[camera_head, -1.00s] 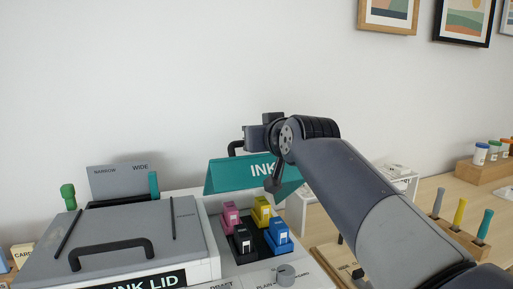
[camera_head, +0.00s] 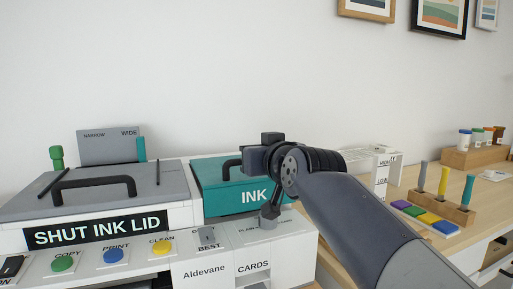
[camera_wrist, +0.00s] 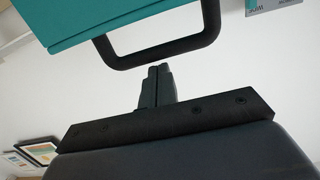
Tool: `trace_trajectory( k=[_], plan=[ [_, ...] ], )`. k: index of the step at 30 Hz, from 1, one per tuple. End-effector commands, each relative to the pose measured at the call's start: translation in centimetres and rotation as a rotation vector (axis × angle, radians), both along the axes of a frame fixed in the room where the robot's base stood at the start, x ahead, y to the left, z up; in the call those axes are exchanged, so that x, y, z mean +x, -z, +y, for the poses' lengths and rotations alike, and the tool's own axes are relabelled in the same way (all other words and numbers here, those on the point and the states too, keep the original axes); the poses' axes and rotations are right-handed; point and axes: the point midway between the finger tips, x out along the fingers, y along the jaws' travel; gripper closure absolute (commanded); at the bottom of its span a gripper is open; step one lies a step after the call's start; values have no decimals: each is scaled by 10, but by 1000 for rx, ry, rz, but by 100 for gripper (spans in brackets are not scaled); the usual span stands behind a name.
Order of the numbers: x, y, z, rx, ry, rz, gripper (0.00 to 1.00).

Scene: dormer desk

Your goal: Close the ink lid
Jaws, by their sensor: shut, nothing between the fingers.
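The teal ink lid (camera_head: 222,201) with the word INK lies low over the cartridge bay of the white printer, and no cartridges show. I cannot tell whether it sits fully flush. Its black handle (camera_head: 230,167) stands up from its top, partly behind my wrist. My gripper (camera_head: 250,161) is at the handle's right side in the head view. In the wrist view my gripper (camera_wrist: 158,68) is shut and empty, its tips just short of the handle's bar (camera_wrist: 160,54). The teal lid (camera_wrist: 110,18) fills the upper left there.
A grey scanner lid with a black handle (camera_head: 95,189) is at left, above a SHUT INK LID display (camera_head: 97,230). Green, blue and yellow buttons are below it. Colored pads (camera_head: 425,217) and a wooden marker stand (camera_head: 440,205) lie on the desk at right.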

Motion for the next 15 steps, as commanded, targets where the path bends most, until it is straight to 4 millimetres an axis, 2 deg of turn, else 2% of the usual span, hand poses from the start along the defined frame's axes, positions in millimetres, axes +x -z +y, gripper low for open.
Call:
trace_trajectory(
  k=[1,3,15],
  plan=[
    [-1,13,-1,0,0,0,100],
    [-2,19,-1,0,0,-1,100],
    [-2,42,-1,-7,-1,13,100]
  ],
)
